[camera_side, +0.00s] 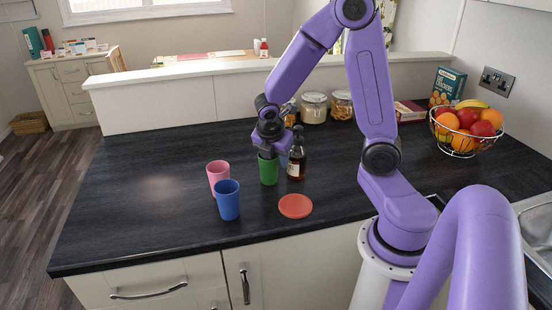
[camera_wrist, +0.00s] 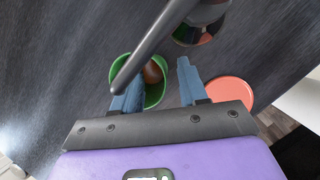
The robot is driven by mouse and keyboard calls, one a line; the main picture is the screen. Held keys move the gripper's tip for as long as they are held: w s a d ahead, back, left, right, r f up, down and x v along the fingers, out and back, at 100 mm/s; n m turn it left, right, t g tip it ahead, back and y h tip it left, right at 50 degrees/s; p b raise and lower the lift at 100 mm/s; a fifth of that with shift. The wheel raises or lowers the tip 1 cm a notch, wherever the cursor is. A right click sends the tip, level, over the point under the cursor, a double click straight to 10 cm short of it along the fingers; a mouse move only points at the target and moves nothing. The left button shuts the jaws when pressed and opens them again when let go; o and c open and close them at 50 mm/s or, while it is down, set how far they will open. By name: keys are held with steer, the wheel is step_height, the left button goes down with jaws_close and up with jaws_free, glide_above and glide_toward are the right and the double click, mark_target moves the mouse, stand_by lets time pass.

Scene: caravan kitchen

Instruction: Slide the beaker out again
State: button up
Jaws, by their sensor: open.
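A green beaker (camera_side: 269,171) stands on the dark worktop, directly under my gripper (camera_side: 275,156) in the side view. In the wrist view the green beaker (camera_wrist: 154,98) shows from above, with something brown inside it that I cannot identify. My gripper (camera_wrist: 160,72) is open. Its left blue finger overlaps the beaker's left part, and its right blue finger is to the right of the rim. I cannot tell whether either finger touches the beaker. A pink beaker (camera_side: 216,172) and a blue beaker (camera_side: 228,201) stand close together to the left.
A dark brown bottle (camera_side: 297,161) stands close to the right of the green beaker. An orange-red disc (camera_side: 295,206) lies in front of it. Jars (camera_side: 314,108) and a fruit basket (camera_side: 466,133) stand further back. The worktop's left side is clear.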

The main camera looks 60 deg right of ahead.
steer(key=shift+d+f, duration=0.1)
steer(key=shift+f, duration=0.1)
steer(key=shift+c, duration=0.2)
jaws_close()
steer(key=shift+w+a, duration=2.25)
steer(key=shift+a, duration=0.2)
steer(key=shift+o, duration=0.3)
jaws_free()
